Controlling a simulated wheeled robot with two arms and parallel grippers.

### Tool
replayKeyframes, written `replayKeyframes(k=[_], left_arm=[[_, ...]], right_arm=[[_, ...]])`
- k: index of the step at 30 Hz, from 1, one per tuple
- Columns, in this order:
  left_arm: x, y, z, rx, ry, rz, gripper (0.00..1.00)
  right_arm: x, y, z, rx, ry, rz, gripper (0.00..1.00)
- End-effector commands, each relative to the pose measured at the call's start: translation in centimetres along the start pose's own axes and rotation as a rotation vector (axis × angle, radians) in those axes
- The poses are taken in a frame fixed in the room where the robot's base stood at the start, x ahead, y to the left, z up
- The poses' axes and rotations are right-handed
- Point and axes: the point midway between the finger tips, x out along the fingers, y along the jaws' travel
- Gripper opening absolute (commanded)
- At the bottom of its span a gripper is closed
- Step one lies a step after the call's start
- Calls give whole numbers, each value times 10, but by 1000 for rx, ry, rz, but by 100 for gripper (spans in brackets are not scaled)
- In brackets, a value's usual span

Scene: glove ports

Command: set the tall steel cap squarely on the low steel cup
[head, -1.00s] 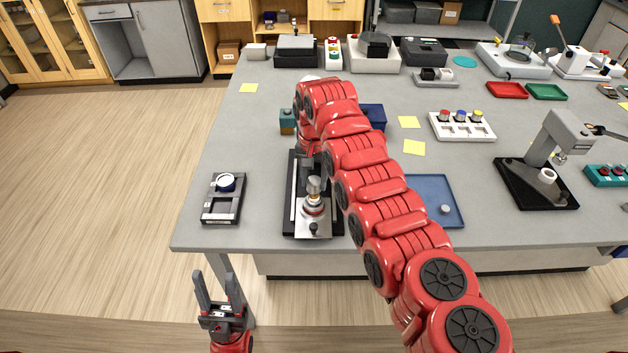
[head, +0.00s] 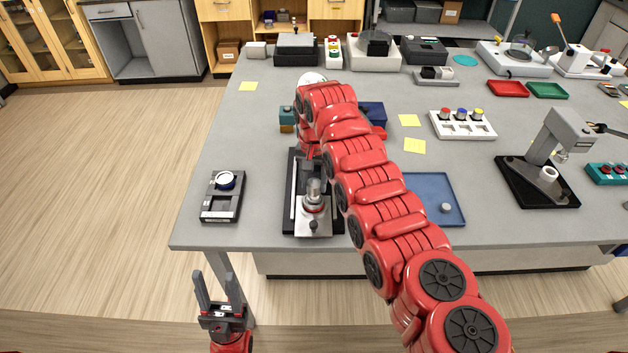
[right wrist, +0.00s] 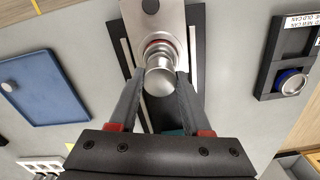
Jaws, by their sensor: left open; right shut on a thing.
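The tall steel cap (head: 314,188) is upright over the low steel cup (head: 313,208), which has a red ring and sits on a bright plate of a black fixture. My right gripper (right wrist: 159,78) is shut on the cap, one finger on each side. In the right wrist view the cap (right wrist: 160,80) covers part of the cup (right wrist: 158,47). The cap looks very close to the cup or touching it; I cannot tell whether it sits squarely. My left gripper (head: 217,300) is open and empty, in front of the table and below its edge.
A dark holder with a round blue-rimmed can (head: 225,181) lies left of the fixture (head: 290,215). A blue tray (head: 432,190) lies to its right, past my right arm. Small blue boxes stand behind.

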Motion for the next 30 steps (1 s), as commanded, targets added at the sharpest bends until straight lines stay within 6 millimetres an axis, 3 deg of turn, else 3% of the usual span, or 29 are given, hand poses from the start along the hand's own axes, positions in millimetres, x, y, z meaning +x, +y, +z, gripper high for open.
replayKeyframes(k=[24, 25, 30], left_arm=[[-12, 1, 2, 0, 0, 0, 50], [-11, 0, 2, 0, 0, 0, 50], [-11, 1, 2, 0, 0, 0, 50]], right_arm=[[21, 0, 0, 0, 0, 0, 0], [20, 0, 0, 0, 0, 0, 52], [20, 0, 0, 0, 0, 0, 82]])
